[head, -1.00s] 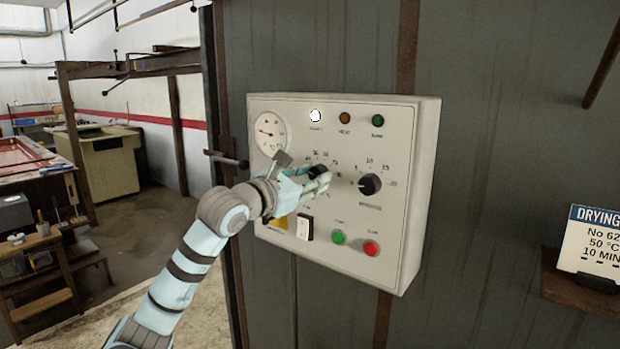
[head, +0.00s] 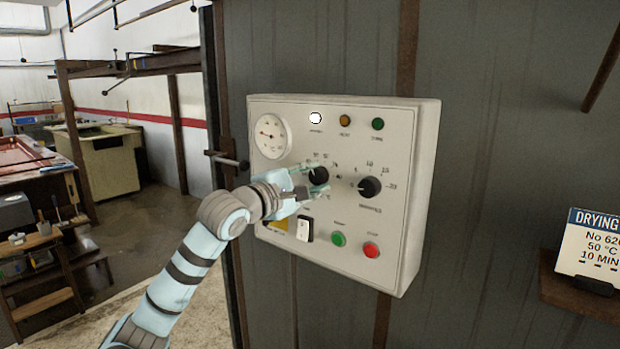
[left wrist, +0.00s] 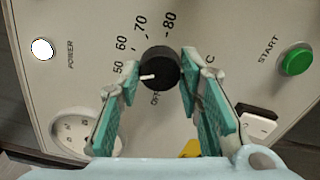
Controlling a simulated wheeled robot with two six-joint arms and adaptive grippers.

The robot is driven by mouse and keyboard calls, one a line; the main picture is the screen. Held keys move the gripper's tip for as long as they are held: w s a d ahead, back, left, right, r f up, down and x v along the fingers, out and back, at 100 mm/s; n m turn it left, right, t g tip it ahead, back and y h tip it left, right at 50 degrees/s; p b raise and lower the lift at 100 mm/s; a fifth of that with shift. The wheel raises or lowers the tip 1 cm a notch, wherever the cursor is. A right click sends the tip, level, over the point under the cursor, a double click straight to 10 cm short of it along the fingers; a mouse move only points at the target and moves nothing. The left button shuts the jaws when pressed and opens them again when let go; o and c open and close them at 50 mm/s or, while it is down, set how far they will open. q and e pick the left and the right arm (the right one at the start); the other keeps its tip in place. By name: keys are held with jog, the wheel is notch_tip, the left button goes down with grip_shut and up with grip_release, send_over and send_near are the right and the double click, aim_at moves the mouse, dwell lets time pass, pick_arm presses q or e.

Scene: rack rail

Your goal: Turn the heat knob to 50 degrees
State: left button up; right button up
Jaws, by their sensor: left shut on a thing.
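The heat knob (head: 318,176) is black and round, on the panel's face, with a scale around it. In the left wrist view the heat knob (left wrist: 162,66) sits between the fingertips of my left gripper (left wrist: 160,76), which is shut on it. Its white pointer aims left and slightly down, near the 50 mark (left wrist: 118,67) but seemingly a little to its OFF side. In the head view my left gripper (head: 318,192) reaches the knob from the lower left and hides part of the scale. My right gripper is not in view.
The control panel (head: 415,200) carries a dial gauge (head: 270,136), a minutes knob (head: 370,187) close to the right, a white switch (head: 305,229), a green button (head: 339,239) and a red button (head: 371,249). A drying card (head: 590,245) reads 50 °C.

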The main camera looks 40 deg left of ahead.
pick_arm(q)
jog(key=shift+m, duration=0.5)
jog(key=o, duration=1.2)
jog(key=shift+w, duration=0.1)
jog(key=shift+c, duration=0.2)
